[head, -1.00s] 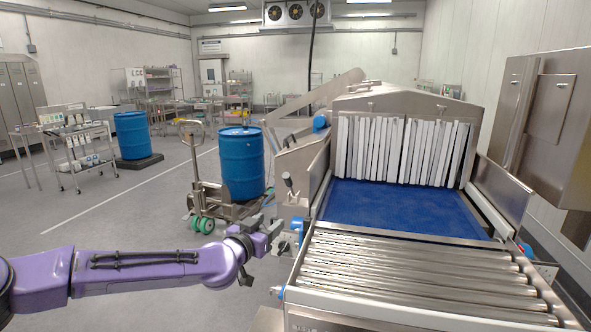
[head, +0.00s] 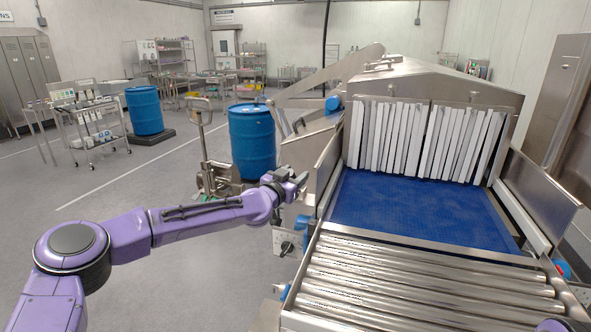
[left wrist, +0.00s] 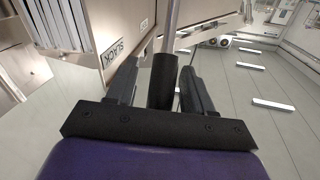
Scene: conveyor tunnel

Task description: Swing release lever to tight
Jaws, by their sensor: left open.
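The release lever shows in the left wrist view as a black cylindrical grip (left wrist: 162,84) on a thin metal rod. No "tight" marking is readable. My right gripper is not in view.
The conveyor has steel rollers (head: 420,285), a blue belt (head: 415,213) and a strip curtain (head: 425,140). A dial box (head: 287,242) is below my gripper. A blue drum (head: 252,143) on a pallet truck stands behind it. Open floor lies to the left.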

